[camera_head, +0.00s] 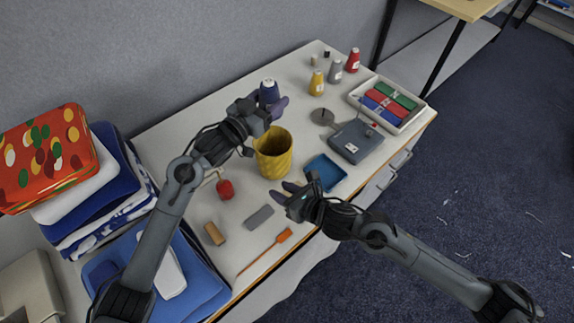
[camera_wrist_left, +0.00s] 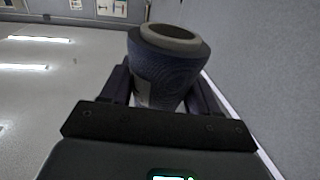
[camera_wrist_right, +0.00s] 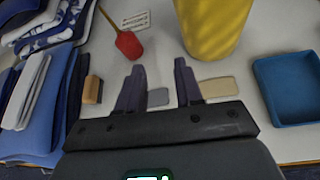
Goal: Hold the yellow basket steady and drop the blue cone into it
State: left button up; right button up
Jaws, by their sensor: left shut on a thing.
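The blue cone (camera_head: 269,91) is a dark blue thread cone held by my left gripper (camera_head: 272,104), above and behind the yellow basket. In the left wrist view the cone (camera_wrist_left: 165,75) sits between the two fingers. The yellow basket (camera_head: 273,158) stands upright on the table, with its open top facing up. Its lower part also shows in the right wrist view (camera_wrist_right: 212,25). My right gripper (camera_head: 296,196) is open and empty in front of the basket, apart from it; its fingers (camera_wrist_right: 158,90) have nothing between them.
A blue tray (camera_head: 325,172) and a grey box (camera_head: 356,141) stand right of the basket. A red brush (camera_head: 225,189) lies left of it. Yellow, grey and red cones (camera_head: 317,83) stand at the back. Folded cloths (camera_head: 110,195) are stacked at left.

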jog(key=w+r+t, duration=0.1)
jog(key=w+r, duration=0.4)
jog(key=r, duration=0.1)
jog(key=shift+n, duration=0.3)
jog(key=x, duration=1)
jog(key=shift+w+f, duration=0.25)
jog(key=shift+w, duration=0.05)
